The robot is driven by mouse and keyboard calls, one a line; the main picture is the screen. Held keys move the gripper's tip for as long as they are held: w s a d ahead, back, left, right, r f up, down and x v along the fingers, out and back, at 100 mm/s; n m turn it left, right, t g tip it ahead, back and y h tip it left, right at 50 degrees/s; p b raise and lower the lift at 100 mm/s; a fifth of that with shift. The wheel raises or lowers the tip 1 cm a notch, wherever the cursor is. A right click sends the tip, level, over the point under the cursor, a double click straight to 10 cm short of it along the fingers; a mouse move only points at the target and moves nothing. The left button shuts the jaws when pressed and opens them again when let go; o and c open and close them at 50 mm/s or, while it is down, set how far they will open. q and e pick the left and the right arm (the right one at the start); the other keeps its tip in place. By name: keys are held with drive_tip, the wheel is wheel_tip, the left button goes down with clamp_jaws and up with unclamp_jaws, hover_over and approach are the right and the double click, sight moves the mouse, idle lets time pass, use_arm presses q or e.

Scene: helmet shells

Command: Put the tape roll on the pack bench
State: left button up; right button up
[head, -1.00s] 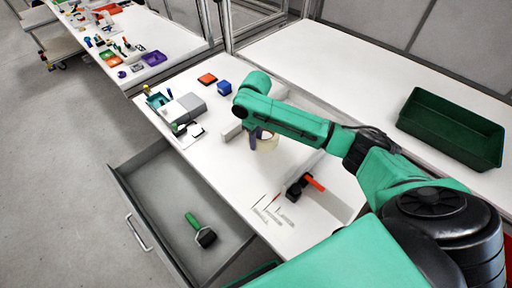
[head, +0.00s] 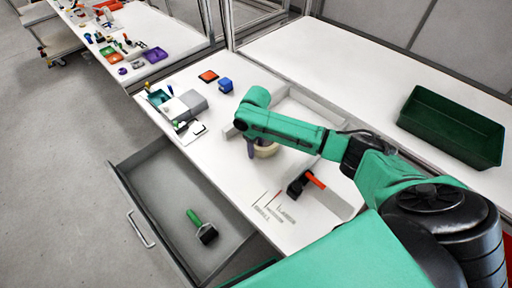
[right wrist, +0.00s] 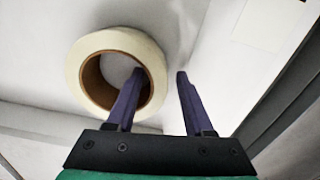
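The tape roll (head: 265,150), cream with a brown core, is on the white bench (head: 225,172) in the head view, partly hidden by my right arm. It shows in full ring shape in the right wrist view (right wrist: 72,68). My right gripper (right wrist: 157,74) has its two purple fingers apart. One finger overlaps the roll's hole and the other is outside its right edge, with the roll's wall between them and a gap visible. In the head view the right gripper (head: 251,148) is at the roll's left side. My left gripper is not in view.
A black-and-red tool (head: 305,184) lies nearer on the bench. A grey box (head: 183,106), orange (head: 208,77) and blue (head: 225,85) items sit farther left. An open drawer (head: 165,190) holds a green-handled roller (head: 203,226). A green bin (head: 450,128) stands on the right-hand bench.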

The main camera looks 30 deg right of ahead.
wheel_tip(320, 180, up, 12)
drive_tip(key=shift+r+b, duration=0.15)
drive_tip(key=shift+b, duration=0.2)
